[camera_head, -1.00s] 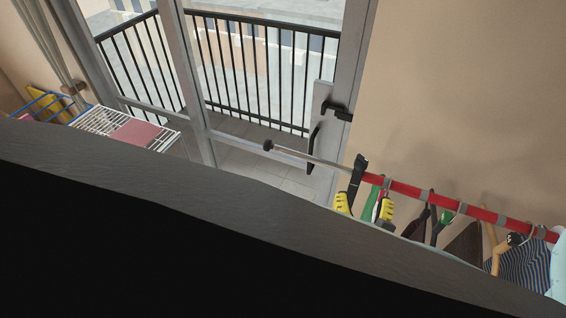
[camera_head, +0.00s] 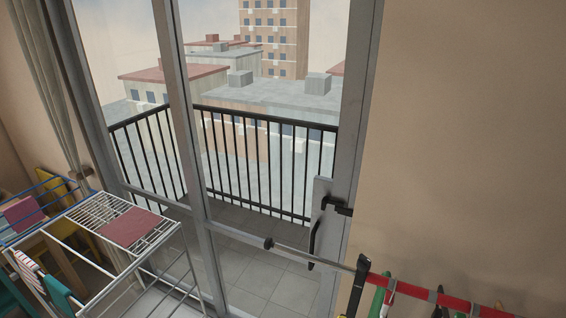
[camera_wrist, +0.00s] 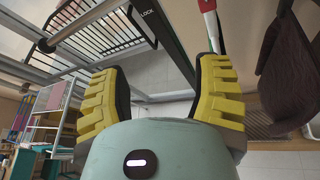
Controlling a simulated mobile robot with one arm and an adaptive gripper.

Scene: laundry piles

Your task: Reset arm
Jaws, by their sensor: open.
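My gripper (camera_wrist: 162,100) shows in the wrist view with its two yellow ribbed fingers spread wide apart. Nothing is between the fingertips. In the head view the gripper itself is not clearly visible; it lies at or below the bottom edge, near the end of the red rail. In the wrist view a red rod with a white part is just beyond the right finger, and a dark brown garment (camera_wrist: 285,75) hangs to the right. I cannot tell whether the gripper touches the rail.
The red clothes rail (camera_head: 445,301) runs along the lower right, with hangers below it. A white drying rack (camera_head: 92,214) with a red cloth (camera_head: 130,228) stands at left. A glass balcony door with a black handle (camera_head: 340,206) is behind. The wall at right is bare.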

